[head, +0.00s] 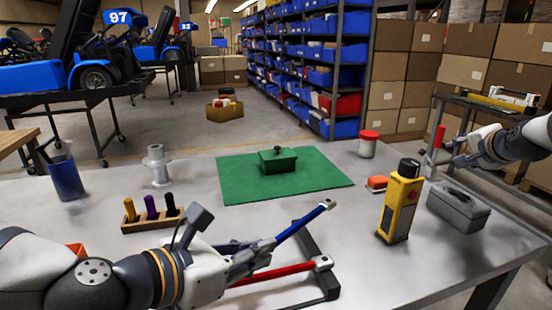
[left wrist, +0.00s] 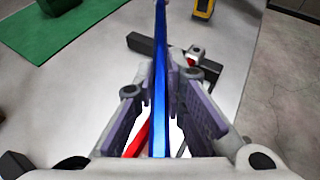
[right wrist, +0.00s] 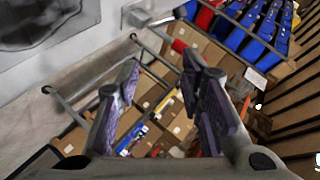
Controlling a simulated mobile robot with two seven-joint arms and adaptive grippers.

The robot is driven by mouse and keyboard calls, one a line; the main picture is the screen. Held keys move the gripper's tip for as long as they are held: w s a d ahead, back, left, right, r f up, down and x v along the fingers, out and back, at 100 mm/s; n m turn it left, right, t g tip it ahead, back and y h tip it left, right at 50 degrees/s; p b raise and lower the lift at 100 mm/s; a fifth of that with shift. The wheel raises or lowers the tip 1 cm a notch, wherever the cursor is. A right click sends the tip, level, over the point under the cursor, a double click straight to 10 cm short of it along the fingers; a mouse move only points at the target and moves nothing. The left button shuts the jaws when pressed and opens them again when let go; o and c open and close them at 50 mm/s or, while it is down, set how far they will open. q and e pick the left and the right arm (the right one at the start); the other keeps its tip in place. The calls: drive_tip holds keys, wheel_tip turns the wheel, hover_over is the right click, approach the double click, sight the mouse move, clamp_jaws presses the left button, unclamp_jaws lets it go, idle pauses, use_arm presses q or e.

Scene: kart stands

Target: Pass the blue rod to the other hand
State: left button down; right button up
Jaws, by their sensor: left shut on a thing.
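The blue rod (head: 303,222) is in my left gripper (head: 262,252), held slanting up and to the right above the table. In the left wrist view the blue rod (left wrist: 159,60) runs lengthwise between the fingers. A red rod (head: 275,273) lies lower, by a black rack (head: 320,265), partly hidden by my left gripper. My right gripper (head: 447,157) is at the far right of the head view, well apart from the blue rod. In the right wrist view its fingers (right wrist: 162,65) are spread, with nothing between them.
A green mat (head: 235,185) with a green box (head: 278,161) lies mid-table. A peg holder (head: 152,221) and blue cup (head: 66,178) stand left.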

drive_tip(key=w+a+r+n+g+y, duration=0.2)
drive_tip(key=a+r+y, duration=0.1)
drive_tip(key=a, duration=1.1)
wheel_tip(320, 180, up, 4)
drive_tip(key=r+n+g, duration=0.1)
drive_tip(key=n+g, duration=0.3)
drive_tip(key=g, duration=0.6)
hover_over(281, 238)
drive_tip(key=a, duration=0.1)
wheel_tip(281, 238, down, 12)
drive_tip(key=w, duration=0.1)
drive_tip(key=shift+c, duration=0.6)
